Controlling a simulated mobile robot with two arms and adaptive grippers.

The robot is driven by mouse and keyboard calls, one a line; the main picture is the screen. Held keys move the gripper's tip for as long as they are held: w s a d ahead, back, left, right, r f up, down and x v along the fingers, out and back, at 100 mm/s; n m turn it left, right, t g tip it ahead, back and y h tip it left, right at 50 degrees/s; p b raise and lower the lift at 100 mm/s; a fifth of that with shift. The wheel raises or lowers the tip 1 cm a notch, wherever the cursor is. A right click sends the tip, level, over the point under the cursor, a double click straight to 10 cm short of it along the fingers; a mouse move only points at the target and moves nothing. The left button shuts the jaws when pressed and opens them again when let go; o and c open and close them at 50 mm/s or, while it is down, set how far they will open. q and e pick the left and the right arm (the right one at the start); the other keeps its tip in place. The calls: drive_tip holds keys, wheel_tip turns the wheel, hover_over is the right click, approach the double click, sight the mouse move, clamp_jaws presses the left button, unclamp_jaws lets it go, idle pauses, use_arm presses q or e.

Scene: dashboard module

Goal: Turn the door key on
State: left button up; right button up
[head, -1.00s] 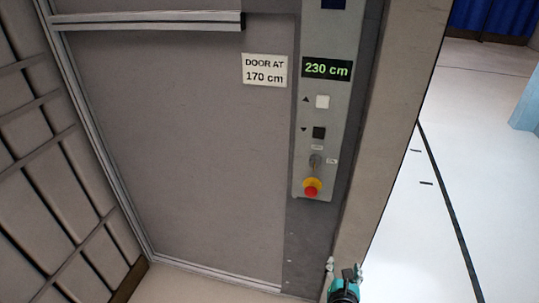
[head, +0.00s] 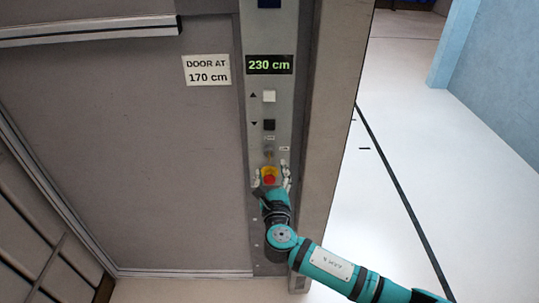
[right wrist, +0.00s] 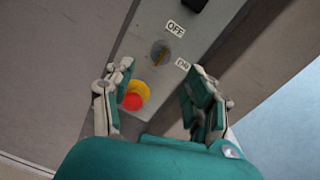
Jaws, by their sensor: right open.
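The door key (right wrist: 159,57) is a small brass-coloured key in a round grey switch on the control panel. It also shows small in the head view (head: 268,154). An OFF label (right wrist: 175,28) and an ON label (right wrist: 183,64) sit beside the switch. The key looks roughly lined up with the OFF label. My right gripper (head: 271,173) is open and empty in front of the panel. In the right wrist view its fingers (right wrist: 160,85) stand apart, with the key beyond and between their tips. My left gripper is not in view.
A red emergency button on a yellow base (right wrist: 134,97) sits just below the key, close to one finger. Up and down buttons (head: 269,110) and a display reading 230 cm (head: 269,65) are above. A sign (head: 206,71) reads DOOR AT 170 cm. Open floor lies right.

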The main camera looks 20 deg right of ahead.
sight(270, 158)
drive_tip(key=x, duration=0.7)
drive_tip(key=shift+p, duration=0.3)
drive_tip(key=shift+s, duration=0.1)
clamp_jaws()
